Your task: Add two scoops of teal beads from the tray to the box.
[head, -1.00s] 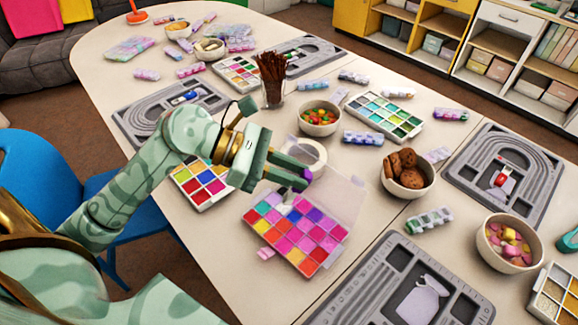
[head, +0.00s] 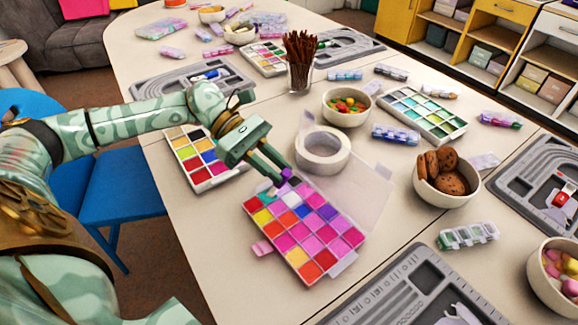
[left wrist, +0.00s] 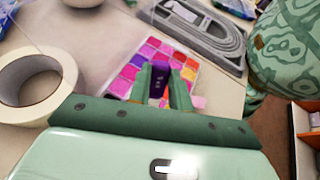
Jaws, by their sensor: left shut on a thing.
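An open box (head: 305,228) with a clear lid laid back holds many small compartments, mostly pink, red and purple, near the table's front edge. My left gripper (head: 283,180) is shut on a small purple tool (head: 285,175), perhaps the scoop, at the box's back corner. In the left wrist view the purple tool (left wrist: 159,82) sits between the fingers, with the box (left wrist: 128,75) behind it. Whether the tool holds beads or touches the box cannot be told. A white tray (head: 425,115) with teal and green compartments lies at the back right. My right gripper is not in view.
A tape roll (head: 323,150) stands just behind the box. A multicoloured paint-like tray (head: 200,160) lies to its left. A cookie bowl (head: 446,178), a candy bowl (head: 346,107) and a cup of brown sticks (head: 300,62) stand around. A grey board (head: 405,290) lies front right.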

